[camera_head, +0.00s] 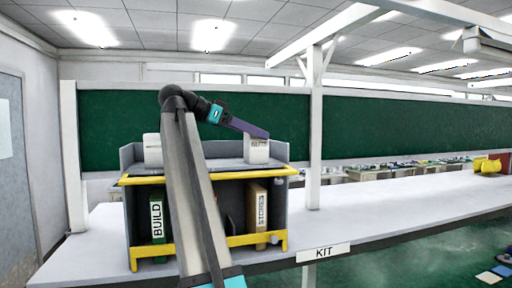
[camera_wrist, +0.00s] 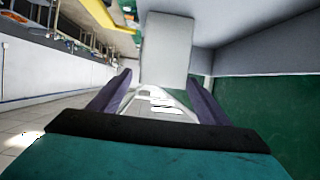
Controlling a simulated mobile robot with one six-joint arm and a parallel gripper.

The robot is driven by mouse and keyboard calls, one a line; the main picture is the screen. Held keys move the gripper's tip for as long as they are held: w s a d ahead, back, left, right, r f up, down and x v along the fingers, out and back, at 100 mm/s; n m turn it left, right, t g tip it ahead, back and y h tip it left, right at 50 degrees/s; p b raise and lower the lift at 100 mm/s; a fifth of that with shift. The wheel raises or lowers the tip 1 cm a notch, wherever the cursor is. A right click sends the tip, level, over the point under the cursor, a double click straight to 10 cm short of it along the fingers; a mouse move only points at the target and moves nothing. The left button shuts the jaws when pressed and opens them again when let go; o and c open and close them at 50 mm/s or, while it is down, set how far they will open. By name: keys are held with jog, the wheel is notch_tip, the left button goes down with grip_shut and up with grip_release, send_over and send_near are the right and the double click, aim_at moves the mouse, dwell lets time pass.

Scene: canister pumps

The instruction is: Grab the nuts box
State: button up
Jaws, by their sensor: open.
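My gripper (camera_head: 262,133) is at this box's upper part in the head view. A second whitish box (camera_head: 152,150) stands at the left of the top.
A BUILD binder (camera_head: 158,220) and a STORES binder (camera_head: 257,215) stand in the shelf below. Yellow rails edge the unit. A white post (camera_head: 314,130) rises to its right. The long white bench (camera_head: 400,205) is mostly clear near the KIT sign (camera_head: 323,252).

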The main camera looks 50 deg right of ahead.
dwell(0.3)
jog(key=shift+p+x, duration=1.35)
jog(key=shift+x, duration=1.3)
jog(key=shift+f, duration=0.15)
jog(key=shift+w, duration=0.1)
jog(key=c, duration=1.3)
jog(key=shift+c, duration=0.2)
jog(key=shift+a, duration=0.1)
